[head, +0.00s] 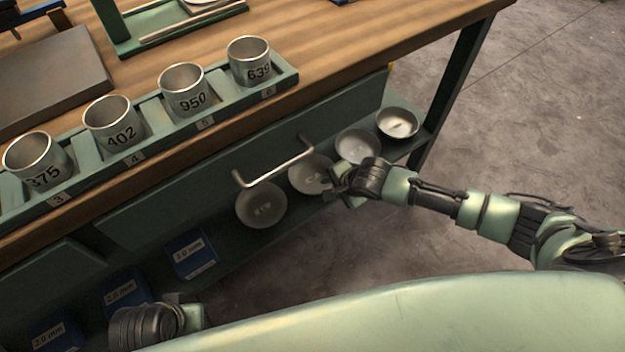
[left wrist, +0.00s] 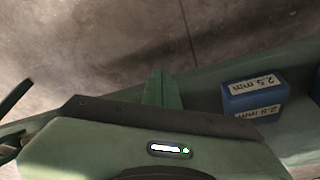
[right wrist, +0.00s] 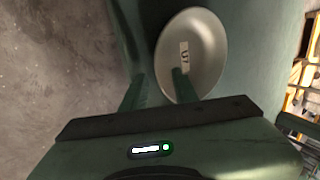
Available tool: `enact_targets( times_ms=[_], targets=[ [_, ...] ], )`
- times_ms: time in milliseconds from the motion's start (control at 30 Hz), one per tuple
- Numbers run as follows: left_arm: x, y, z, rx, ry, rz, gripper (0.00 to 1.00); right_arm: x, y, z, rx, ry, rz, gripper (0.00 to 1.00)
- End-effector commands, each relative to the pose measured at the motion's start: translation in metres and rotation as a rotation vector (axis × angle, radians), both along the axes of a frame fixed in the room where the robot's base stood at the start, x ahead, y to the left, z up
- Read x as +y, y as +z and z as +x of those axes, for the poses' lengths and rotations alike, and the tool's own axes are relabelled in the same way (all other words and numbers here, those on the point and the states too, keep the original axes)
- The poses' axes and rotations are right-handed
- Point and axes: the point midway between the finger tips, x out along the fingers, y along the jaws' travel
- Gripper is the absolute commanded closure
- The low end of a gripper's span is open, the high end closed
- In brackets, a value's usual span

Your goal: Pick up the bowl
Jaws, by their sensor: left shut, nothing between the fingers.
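Several shallow grey metal bowls stand in a row on the lower shelf in the head view: a front bowl (head: 261,205), a second bowl (head: 308,172), a third bowl (head: 356,145) and a far bowl (head: 399,123). My right gripper (head: 332,191) is open at the right rim of the second bowl. In the right wrist view, one finger is over the inside of a bowl (right wrist: 207,52) with a label, and the other is outside its rim; contact is unclear. My left gripper (left wrist: 163,88) is shut and empty, low at the left near the shelf.
Blue boxes (head: 193,254) stand on the shelf; some also show in the left wrist view (left wrist: 252,95). A drawer handle (head: 273,164) juts out above the bowls. Numbered metal cups (head: 185,90) stand in a rack on the wooden worktop (head: 330,38). Floor right of the bench is clear.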

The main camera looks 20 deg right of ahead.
Motion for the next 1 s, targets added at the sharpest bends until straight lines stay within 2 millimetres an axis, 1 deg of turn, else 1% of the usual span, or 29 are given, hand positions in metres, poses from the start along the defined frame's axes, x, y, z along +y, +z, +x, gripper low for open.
enact_targets(
  times_ms=[33, 133, 367, 400, 500, 1000],
  targets=[
    [0.0004, 0.0045, -0.0007, -0.004, 0.000, 0.000, 1.00, 0.0005, -0.0046, 0.0027, -0.001, -0.001, 0.000, 0.71],
    [0.0007, 0.0117, -0.0020, -0.006, 0.001, 0.000, 1.00, 0.0014, -0.0076, 0.0044, -0.001, 0.000, 0.000, 0.71],
    [0.0008, 0.0142, -0.0023, -0.006, 0.001, 0.001, 1.00, 0.0014, -0.0077, 0.0048, 0.000, 0.000, 0.000, 0.71],
    [0.0007, 0.0141, -0.0023, -0.006, 0.001, 0.001, 1.00, 0.0014, -0.0078, 0.0047, 0.000, 0.000, 0.000, 0.74],
    [0.0008, 0.0140, -0.0023, -0.006, 0.001, 0.001, 1.00, 0.0014, -0.0077, 0.0047, 0.000, 0.000, 0.000, 1.00],
    [0.0009, 0.0136, -0.0022, -0.006, 0.001, 0.001, 1.00, 0.0010, -0.0084, 0.0040, 0.002, -0.001, -0.001, 1.00]
  ],
)
